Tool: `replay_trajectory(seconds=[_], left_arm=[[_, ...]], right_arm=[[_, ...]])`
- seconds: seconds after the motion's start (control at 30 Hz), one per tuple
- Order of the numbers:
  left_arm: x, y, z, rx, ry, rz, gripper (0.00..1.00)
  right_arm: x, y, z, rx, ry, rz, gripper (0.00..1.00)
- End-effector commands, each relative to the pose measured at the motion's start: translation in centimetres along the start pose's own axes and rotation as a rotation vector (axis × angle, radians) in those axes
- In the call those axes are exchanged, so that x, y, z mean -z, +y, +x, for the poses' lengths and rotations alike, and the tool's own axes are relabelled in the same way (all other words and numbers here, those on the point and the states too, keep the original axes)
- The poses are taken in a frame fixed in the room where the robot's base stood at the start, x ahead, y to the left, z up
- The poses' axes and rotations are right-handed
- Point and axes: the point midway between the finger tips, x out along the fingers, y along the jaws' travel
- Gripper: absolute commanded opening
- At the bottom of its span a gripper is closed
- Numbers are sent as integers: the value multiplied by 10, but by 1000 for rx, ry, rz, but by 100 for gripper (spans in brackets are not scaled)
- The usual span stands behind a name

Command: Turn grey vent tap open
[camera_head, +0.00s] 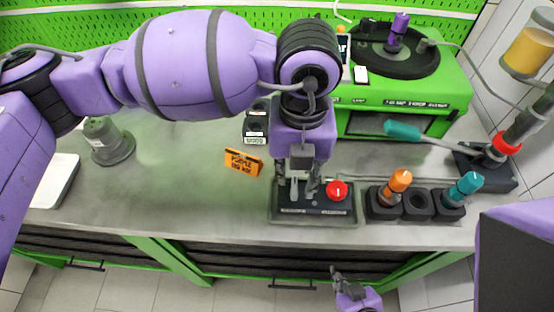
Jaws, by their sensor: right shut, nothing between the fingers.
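A dark panel (315,208) with a red knob (337,190) lies near the bench's front edge. My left gripper (295,190) points down over the left half of this panel, left of the red knob. A light grey upright piece, which may be the grey vent tap (294,188), shows at its fingertips. I cannot tell whether the fingers touch it or grip it, and the gripper hides much of that side. My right gripper (338,272) is shut and empty, low in front of the bench.
Right of the panel a dark rack (417,205) holds orange (398,181) and teal (466,188) capped tools. An orange sign (243,162) stands left of the panel. Behind is a green machine (400,97). A grey cylinder part (110,145) stands at left.

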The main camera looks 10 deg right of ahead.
Motion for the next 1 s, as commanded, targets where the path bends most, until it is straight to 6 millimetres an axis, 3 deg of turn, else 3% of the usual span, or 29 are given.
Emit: replay_trajectory(seconds=[0.2, 0.4, 1.0], left_arm=[[-1, 0, -49, 0, -5, 0, 29], [0, 0, -77, 0, -3, 0, 29], [0, 0, -86, -1, -1, -1, 29]], right_arm=[[0, 0, 0, -1, -1, -1, 0], [0, 1, 0, -1, -1, -1, 0], [0, 1, 0, -1, 0, -1, 0]])
